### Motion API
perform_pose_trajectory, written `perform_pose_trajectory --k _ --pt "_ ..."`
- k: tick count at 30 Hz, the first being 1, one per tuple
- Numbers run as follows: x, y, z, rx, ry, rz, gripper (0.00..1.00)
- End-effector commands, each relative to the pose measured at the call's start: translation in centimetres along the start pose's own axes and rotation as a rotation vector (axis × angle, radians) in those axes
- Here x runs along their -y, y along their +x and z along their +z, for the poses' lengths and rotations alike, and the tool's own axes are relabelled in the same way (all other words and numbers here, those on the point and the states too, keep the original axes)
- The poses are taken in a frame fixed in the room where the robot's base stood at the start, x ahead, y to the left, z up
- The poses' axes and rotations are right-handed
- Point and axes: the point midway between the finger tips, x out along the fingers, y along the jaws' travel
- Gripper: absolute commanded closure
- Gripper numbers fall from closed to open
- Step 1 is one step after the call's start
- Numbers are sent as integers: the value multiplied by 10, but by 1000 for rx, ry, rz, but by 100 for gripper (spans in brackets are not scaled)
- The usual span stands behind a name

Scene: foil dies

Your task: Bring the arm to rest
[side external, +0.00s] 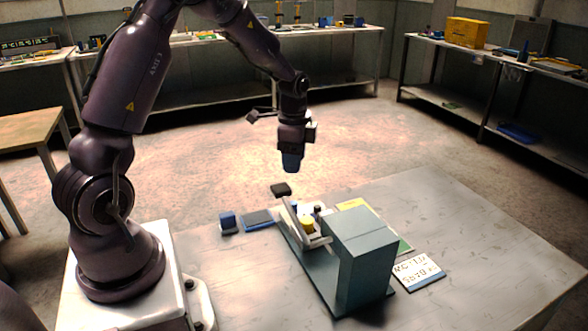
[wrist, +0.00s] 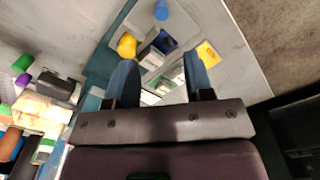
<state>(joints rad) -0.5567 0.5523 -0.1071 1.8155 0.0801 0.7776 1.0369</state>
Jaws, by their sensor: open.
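My gripper (side external: 291,164) hangs fingers down, in the air above and behind the far edge of the work table (side external: 470,235). In the wrist view its two blue fingers (wrist: 160,72) stand apart, with nothing held between them. A teal press-like block (side external: 365,258) on a base plate stands on the table below and to the right of my gripper. A lever with a black handle (side external: 281,189) rises from it towards my gripper, lower down and apart from it. A yellow round piece (side external: 307,223) sits at the lever.
A small blue block (side external: 228,222) and a dark blue flat pad (side external: 258,220) lie left of the press. A lettered white card (side external: 416,270) and a yellow card (side external: 352,204) lie nearby. The table's right side is clear. Benches line the walls, with a yellow box (side external: 467,32).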

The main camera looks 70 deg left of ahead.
Motion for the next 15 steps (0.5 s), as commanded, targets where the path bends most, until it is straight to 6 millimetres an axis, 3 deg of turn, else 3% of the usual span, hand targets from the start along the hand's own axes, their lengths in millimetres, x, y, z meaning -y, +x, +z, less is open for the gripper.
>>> perform_pose_trajectory --k 10,15 --pt "0 -1 0 0 -14 0 52" --pt "-9 4 4 16 -164 30 52"
